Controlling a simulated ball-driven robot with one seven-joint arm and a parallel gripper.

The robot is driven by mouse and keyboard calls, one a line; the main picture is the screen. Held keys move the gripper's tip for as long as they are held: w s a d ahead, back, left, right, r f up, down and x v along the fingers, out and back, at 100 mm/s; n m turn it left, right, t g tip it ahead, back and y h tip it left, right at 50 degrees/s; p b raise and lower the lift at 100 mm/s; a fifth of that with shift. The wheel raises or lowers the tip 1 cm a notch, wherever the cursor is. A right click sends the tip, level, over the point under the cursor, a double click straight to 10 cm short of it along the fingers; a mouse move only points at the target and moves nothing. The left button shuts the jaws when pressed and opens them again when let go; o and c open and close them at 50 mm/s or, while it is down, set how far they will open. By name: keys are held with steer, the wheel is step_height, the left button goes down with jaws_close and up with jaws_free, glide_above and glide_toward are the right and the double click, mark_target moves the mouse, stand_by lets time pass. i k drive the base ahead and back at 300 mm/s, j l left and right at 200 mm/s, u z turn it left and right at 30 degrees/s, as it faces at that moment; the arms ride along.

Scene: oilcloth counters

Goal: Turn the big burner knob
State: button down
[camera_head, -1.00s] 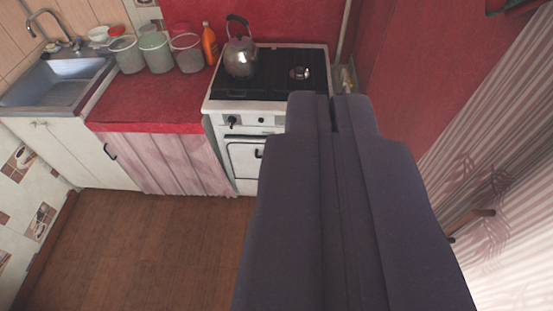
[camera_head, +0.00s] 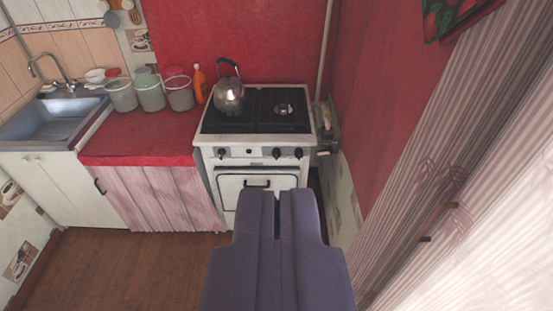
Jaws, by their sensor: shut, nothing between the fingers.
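The white stove (camera_head: 208,139) stands at the centre back, with a row of black knobs on its front panel. One knob (camera_head: 222,152) is at the left, a smaller one (camera_head: 249,152) is near the middle, and two (camera_head: 276,153) (camera_head: 298,153) are on the right. I cannot tell which one is the big burner knob. My gripper (camera_head: 277,200) is shut and empty. It shows below the knobs, in front of the oven door, and is apart from them. It hides the lower part of the oven.
A metal kettle (camera_head: 229,97) sits on the stove's left side. A red counter (camera_head: 140,145) with several containers and an orange bottle (camera_head: 198,84) is to the left, beside a sink (camera_head: 50,121). A striped curtain (camera_head: 430,170) hangs at the right. The wooden floor (camera_head: 130,265) at left is clear.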

mark_target(275, 152)
steer(key=i+j+z, duration=0.1)
steer(key=z, duration=0.45)
steer(key=i+j+z, duration=0.3)
steer(key=i+j, duration=0.2)
steer(key=j, duration=0.2)
steer(key=i+j+z, duration=0.3)
steer(key=i+j, duration=0.15)
steer(key=j, duration=0.35)
steer(key=i+j, duration=0.2)
steer(key=j, duration=0.2)
steer(key=i+j, duration=0.15)
steer(key=j, duration=0.2)
steer(key=i+j, duration=0.2)
steer(key=j, duration=0.2)
steer(key=i+j, duration=0.2)
steer(key=j, duration=0.15)
steer(key=i+j, duration=0.15)
steer(key=j, duration=0.25)
steer(key=i+z, duration=0.05)
